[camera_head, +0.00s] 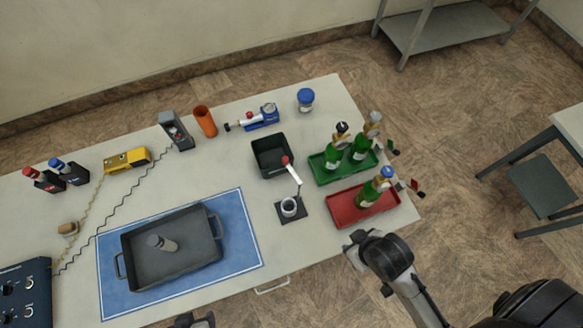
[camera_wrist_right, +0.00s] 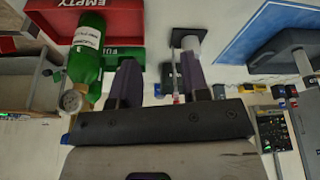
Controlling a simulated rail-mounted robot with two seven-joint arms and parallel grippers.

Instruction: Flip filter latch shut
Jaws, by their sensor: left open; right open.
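The filter unit (camera_head: 289,207) is a pale round cup on a dark square base on the white table. Its thin latch lever (camera_head: 295,175) with a red tip stands raised, away from the cup. In the right wrist view the filter unit (camera_wrist_right: 187,45) is beyond the fingers, with the lever's red tip (camera_wrist_right: 176,98) showing between them. My right gripper (camera_wrist_right: 162,75) is open and empty; in the head view its arm end is near the table's front right edge. My left gripper (camera_head: 192,319) is open at the bottom edge, mostly cut off.
A red tray (camera_head: 345,216) and a green tray (camera_head: 322,172) with green bottles stand right of the filter unit. A black bin (camera_head: 270,150) is behind it. A grey pan (camera_head: 135,270) lies on a blue mat (camera_head: 245,262) to the left. A bottle (camera_wrist_right: 86,50) is close beside the right fingers.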

